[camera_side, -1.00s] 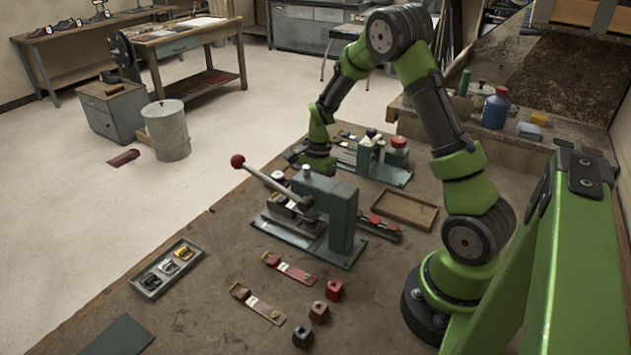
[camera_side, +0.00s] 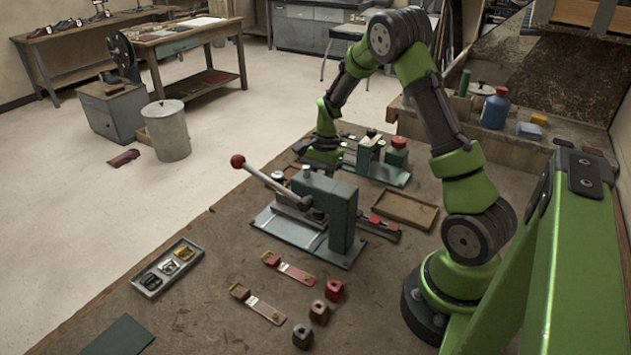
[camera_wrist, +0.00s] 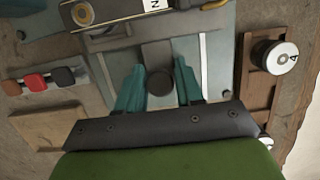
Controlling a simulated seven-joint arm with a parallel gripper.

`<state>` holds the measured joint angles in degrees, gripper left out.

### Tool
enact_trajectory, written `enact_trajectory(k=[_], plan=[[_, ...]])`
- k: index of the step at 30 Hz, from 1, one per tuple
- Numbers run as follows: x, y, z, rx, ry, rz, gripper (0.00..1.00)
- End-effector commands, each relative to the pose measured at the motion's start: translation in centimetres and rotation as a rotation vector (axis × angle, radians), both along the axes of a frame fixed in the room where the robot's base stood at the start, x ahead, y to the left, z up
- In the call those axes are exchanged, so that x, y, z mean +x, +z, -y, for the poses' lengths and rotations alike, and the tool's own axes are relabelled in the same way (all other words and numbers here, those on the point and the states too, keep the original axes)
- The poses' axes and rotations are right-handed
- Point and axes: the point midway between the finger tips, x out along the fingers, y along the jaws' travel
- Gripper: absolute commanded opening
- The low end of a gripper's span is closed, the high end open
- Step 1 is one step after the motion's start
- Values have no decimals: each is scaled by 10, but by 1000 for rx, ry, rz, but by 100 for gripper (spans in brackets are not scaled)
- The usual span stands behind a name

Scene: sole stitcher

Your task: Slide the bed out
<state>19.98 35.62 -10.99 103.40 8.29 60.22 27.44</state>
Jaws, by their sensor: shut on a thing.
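The green stitcher (camera_side: 341,215) stands on a grey base plate (camera_side: 276,228), its red-balled lever (camera_side: 262,177) raised to the left. The bed (camera_side: 301,212) is a metal slide on that plate, partly hidden under the stitcher's head. In the wrist view, the bed's grey strip (camera_wrist: 157,54) ends at a dark round knob (camera_wrist: 160,84). My gripper (camera_wrist: 159,75) has one teal finger on each side of this knob and is shut on it. In the side view, my gripper's end is on the far side of the stitcher, its fingertips largely hidden.
A second teal device (camera_side: 372,158) and a wooden tray (camera_side: 404,209) stand close by at right. A rail with small blocks (camera_side: 376,226) lies beside the stitcher. Straps (camera_side: 258,303), a buckle tray (camera_side: 167,268) and small blocks (camera_side: 319,312) lie in front.

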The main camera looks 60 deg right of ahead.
Motion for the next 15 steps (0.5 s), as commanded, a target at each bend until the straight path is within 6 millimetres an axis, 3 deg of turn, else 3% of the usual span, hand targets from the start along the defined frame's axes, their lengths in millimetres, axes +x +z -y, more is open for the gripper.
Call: enact_trajectory(k=[15], plan=[[0,1,33,-5,-3,0,19]])
